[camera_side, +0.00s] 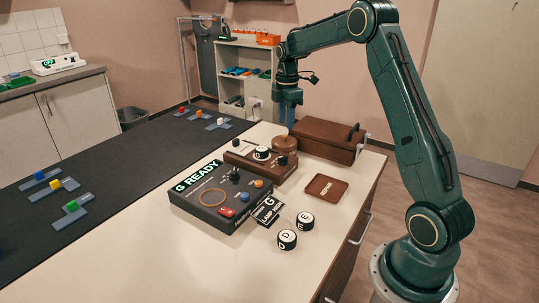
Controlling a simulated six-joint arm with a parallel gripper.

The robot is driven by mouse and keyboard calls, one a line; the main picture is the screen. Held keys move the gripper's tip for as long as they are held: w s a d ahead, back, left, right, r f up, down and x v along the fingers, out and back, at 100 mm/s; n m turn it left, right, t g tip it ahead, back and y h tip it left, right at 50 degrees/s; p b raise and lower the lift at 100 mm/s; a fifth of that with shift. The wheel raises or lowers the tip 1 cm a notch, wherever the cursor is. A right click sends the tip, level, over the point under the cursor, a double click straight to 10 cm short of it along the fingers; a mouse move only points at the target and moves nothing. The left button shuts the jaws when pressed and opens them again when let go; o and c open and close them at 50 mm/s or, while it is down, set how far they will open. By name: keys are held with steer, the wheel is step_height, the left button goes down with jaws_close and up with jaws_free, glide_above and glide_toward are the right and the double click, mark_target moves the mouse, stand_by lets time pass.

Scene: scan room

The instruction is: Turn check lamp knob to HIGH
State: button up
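My gripper (288,112) points down above the back of the white table, near a brown round piece (285,144). Its fingers are small and dark, and I cannot tell whether they are open or shut. A dark grey control box (205,201) has a lit green "G READY" display (197,176), a black knob (235,174), coloured buttons and a red switch (227,212). Behind it, a brown panel (241,155) carries a black knob (283,160) and a black-and-white lettered round piece (262,153). Knob markings are too small to read. A black card (268,210) appears to read "G LAMP HIGH".
Two lettered round blocks (287,239) (305,222) stand at the front right of the control box. A brown tray (326,188) lies to the right, and a brown case (325,140) stands behind. A dark mat with coloured blocks covers the left side.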

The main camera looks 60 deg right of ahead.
mark_target(285, 156)
step_height(285, 156, down, 13)
steer(key=shift+r, duration=0.2)
stand_by(0.4)
jaws_close()
